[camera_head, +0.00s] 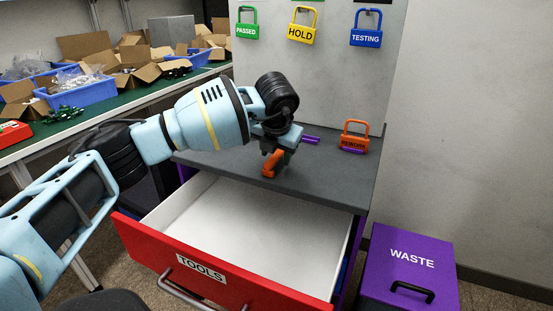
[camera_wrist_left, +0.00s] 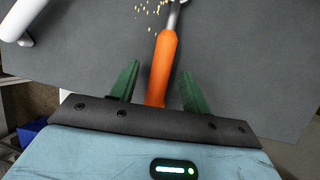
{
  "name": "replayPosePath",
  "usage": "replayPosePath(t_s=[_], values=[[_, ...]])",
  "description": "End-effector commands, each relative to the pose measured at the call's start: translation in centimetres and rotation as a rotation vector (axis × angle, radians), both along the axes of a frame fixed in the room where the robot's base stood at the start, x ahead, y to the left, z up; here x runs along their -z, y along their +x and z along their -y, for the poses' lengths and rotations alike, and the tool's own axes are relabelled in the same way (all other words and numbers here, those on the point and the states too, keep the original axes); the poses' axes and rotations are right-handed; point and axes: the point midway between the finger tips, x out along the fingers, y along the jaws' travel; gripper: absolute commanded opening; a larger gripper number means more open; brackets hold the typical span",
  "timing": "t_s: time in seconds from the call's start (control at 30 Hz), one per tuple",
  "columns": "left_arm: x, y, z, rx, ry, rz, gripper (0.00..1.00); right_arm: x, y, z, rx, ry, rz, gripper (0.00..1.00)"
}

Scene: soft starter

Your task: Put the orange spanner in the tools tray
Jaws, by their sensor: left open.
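The orange spanner (camera_head: 271,164) lies on the grey worktop, near its front edge above the drawer. In the left wrist view its orange handle (camera_wrist_left: 163,62) runs between the green fingers of my left gripper (camera_wrist_left: 160,72), with a gap on each side. Its metal end runs off the top of that view. My left gripper (camera_head: 278,152) is open over the worktop and partly hides the spanner in the head view. The tools tray is a red-fronted drawer (camera_head: 200,268) labelled TOOLS, pulled open with a white, empty-looking inside. My right gripper is out of view.
An orange REWORK padlock (camera_head: 354,138) stands at the worktop's right. A purple object (camera_head: 311,140) lies behind my gripper. PASSED (camera_head: 246,28), HOLD (camera_head: 301,31) and TESTING (camera_head: 366,36) padlocks hang on the panel. A purple WASTE bin (camera_head: 408,268) stands right of the drawer.

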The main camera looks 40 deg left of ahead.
Motion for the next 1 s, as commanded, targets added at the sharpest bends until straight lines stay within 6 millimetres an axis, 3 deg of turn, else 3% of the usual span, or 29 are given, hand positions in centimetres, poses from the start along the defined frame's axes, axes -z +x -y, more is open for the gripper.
replayPosePath(t_s=[0.3, 0.67, 1.0], values=[[0.48, 0.19, -0.11, 0.001, 0.001, 0.001, 0.47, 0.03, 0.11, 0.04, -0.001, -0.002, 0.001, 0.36], [0.45, 0.19, -0.12, 0.001, 0.000, 0.001, 0.00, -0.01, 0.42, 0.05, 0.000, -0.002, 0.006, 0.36], [0.17, 0.22, -0.12, 0.001, 0.000, 0.003, 0.00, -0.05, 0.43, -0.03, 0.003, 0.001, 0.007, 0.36]])
